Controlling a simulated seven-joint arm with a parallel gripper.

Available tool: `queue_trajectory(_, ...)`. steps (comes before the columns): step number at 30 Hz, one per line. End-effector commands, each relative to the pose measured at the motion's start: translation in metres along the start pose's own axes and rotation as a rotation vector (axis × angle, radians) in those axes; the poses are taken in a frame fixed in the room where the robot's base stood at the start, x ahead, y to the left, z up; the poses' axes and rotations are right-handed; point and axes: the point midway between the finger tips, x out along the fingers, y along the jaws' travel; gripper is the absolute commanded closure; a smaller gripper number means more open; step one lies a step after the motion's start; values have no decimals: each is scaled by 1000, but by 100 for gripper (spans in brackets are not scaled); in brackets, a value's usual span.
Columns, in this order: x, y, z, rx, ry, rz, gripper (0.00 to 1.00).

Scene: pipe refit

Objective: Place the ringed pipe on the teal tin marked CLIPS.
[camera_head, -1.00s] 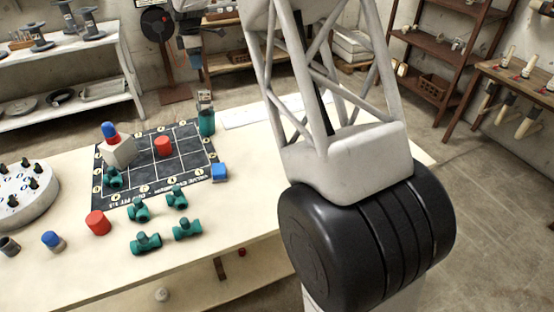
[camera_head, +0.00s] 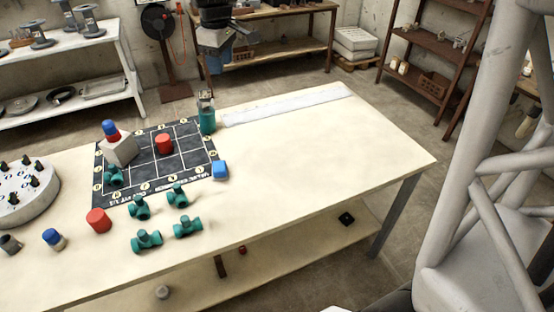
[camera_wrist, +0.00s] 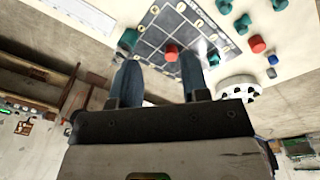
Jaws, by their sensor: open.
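A teal tin (camera_head: 207,121) stands upright at the far right corner of the dark mat, with a small grey piece (camera_head: 205,98) at its top. I cannot read a marking on it. In the wrist view the tin (camera_wrist: 130,38) shows beside the left fingertip. I cannot tell for sure which piece is the ringed pipe; a short dark grey pipe (camera_head: 10,245) stands at the table's left edge. My gripper (camera_head: 214,64) is open above the table's far side, behind the tin.
The mat (camera_head: 185,163) bears a red cylinder (camera_head: 164,144) and a white block (camera_head: 118,150) with a blue-and-red piece on top.

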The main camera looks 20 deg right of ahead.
Motion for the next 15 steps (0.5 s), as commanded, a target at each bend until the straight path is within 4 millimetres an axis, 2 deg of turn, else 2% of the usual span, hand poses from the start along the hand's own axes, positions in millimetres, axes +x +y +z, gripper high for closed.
queue_trajectory(6, -10, -46, 48, 155, 18, 18, 58)
queue_trajectory(15, -10, -109, 110, 370, 43, 37, 58)
